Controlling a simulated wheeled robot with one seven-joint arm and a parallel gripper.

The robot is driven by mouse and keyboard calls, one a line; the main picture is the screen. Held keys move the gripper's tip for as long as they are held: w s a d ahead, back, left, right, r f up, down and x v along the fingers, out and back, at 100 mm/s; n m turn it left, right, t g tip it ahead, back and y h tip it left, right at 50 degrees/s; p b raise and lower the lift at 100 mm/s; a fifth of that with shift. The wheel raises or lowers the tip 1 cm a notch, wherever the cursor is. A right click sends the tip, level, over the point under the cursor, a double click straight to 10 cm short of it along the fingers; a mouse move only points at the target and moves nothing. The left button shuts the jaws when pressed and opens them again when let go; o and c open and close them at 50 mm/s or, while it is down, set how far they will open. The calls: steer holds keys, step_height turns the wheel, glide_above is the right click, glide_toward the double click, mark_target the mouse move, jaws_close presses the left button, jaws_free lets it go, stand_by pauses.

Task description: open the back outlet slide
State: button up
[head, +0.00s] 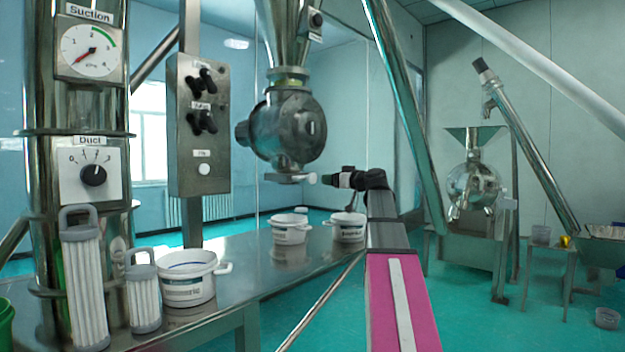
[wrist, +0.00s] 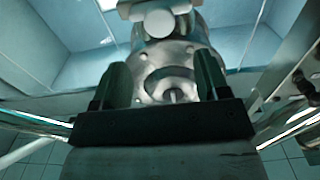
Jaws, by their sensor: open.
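The sieve's round metal body (head: 287,128) hangs over the steel bench. Under it is an outlet with a flat metal slide (head: 288,178) and a pale round knob (head: 312,178) on its right end. My gripper (head: 327,180) is just right of the knob in the head view, small and partly hidden by its own wrist. In the wrist view my gripper (wrist: 162,80) shows two dark fingers apart with nothing between them. The knob (wrist: 160,22) sits near the top, beyond the fingertips. I cannot tell whether the slide is open.
White tubs (head: 188,278) and filter cartridges (head: 85,275) stand on the bench (head: 240,265). A switch panel (head: 198,125) is at left. A slanted steel pipe (head: 405,115) passes behind my arm.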

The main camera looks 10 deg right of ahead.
mark_target(314, 177)
steer(key=x, duration=1)
